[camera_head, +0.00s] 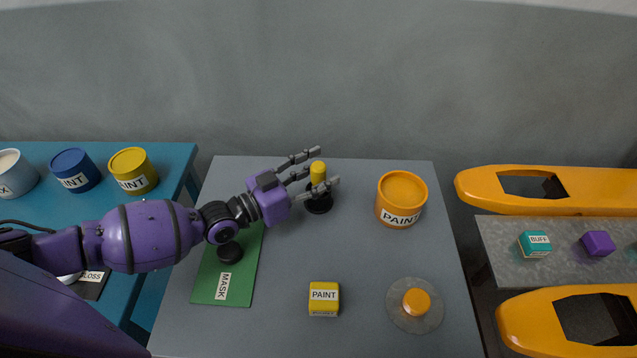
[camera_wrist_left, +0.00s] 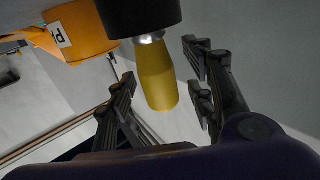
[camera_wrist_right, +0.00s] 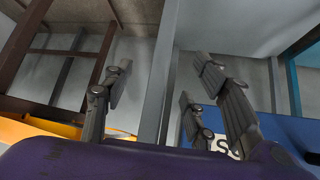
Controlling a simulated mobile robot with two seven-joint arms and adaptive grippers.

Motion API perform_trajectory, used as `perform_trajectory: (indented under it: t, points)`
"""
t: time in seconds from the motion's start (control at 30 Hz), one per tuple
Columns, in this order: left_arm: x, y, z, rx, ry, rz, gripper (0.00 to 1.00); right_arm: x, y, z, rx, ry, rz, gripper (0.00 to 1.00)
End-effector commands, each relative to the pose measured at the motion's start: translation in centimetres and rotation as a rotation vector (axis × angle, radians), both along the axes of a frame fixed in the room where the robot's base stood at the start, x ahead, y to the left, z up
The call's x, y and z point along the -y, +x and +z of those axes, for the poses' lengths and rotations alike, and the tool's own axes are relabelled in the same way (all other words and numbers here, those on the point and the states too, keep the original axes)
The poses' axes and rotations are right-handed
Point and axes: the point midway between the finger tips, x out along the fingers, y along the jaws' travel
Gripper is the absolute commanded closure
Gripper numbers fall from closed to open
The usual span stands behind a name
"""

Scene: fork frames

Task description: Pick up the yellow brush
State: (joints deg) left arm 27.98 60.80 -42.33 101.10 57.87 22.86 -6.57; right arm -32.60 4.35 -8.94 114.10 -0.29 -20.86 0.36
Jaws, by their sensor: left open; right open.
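The yellow brush (camera_head: 318,172) stands upright, its yellow handle up and its black round end down on the grey table. In the left wrist view the brush (camera_wrist_left: 156,78) appears between the fingers, yellow handle pointing down the picture and black end at the top edge. My left gripper (camera_head: 328,166) is open around the handle, with gaps visible on both sides in the left wrist view (camera_wrist_left: 160,70). A finger hides part of the brush in the head view. My right gripper (camera_wrist_right: 155,80) is open and empty; it does not show in the head view.
On the grey table (camera_head: 300,250) are an orange paint can (camera_head: 400,200), a yellow paint box (camera_head: 324,299), a green mask sheet (camera_head: 210,275) with a black round piece (camera_head: 230,252), and an orange knob on a disc (camera_head: 416,302). A blue table (camera_head: 100,215) with cans stands left.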

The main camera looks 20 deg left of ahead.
Motion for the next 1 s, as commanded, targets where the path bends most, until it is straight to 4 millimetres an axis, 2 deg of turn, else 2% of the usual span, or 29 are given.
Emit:
perform_trajectory:
  t: [0.2, 0.23, 0.6, 0.87, 1.0]
  points:
    - [0.1, 0.0, -0.1, -0.001, 0.000, 0.000, 0.51, 0.2, -1.2, -0.6, -0.022, -0.001, -0.004, 0.47]
    - [0.1, 0.1, -0.1, -0.001, 0.000, 0.000, 0.54, 0.2, -1.2, -0.6, -0.023, -0.001, -0.004, 0.47]
    - [0.1, 0.0, 0.0, 0.000, 0.000, 0.000, 1.00, 0.1, -0.4, 0.0, -0.005, -0.002, 0.000, 0.47]
    - [0.0, 0.1, 0.1, 0.000, 0.000, 0.000, 1.00, 0.0, 0.2, 0.4, 0.006, -0.001, 0.002, 0.47]
    - [0.1, 0.3, 1.2, 0.004, 0.000, 0.000, 1.00, 0.0, 0.6, 1.0, 0.014, 0.000, 0.002, 0.47]
